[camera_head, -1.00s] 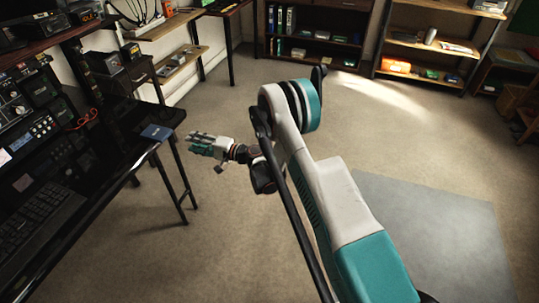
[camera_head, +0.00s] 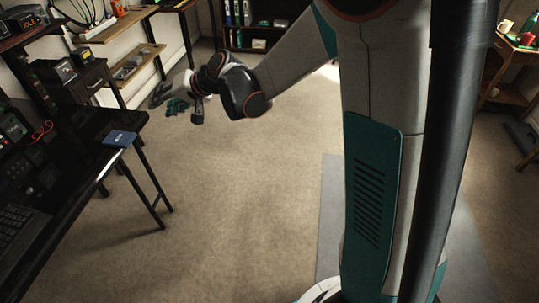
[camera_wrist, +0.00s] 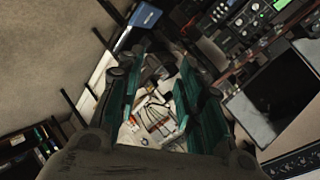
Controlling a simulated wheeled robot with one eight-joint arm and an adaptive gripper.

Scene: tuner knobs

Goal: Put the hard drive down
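A flat blue box (camera_head: 120,138), which looks like the hard drive, lies on the corner of the dark table (camera_head: 97,180) at left. A blue-and-silver box at the top of the wrist view (camera_wrist: 143,15) appears to be the same one. My gripper (camera_head: 165,98) is in the air beyond the table corner, up and to the right of the box in the head view and apart from it. In the wrist view, my gripper (camera_wrist: 163,85) has its teal-padded fingers spread, with only background visible between them. I see nothing held.
Radio equipment and a keyboard (camera_head: 20,228) occupy the table at left. A wooden wall shelf (camera_head: 135,68) and a dark cabinet (camera_head: 75,82) stand behind it. Open carpet (camera_head: 230,190) lies right of the table.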

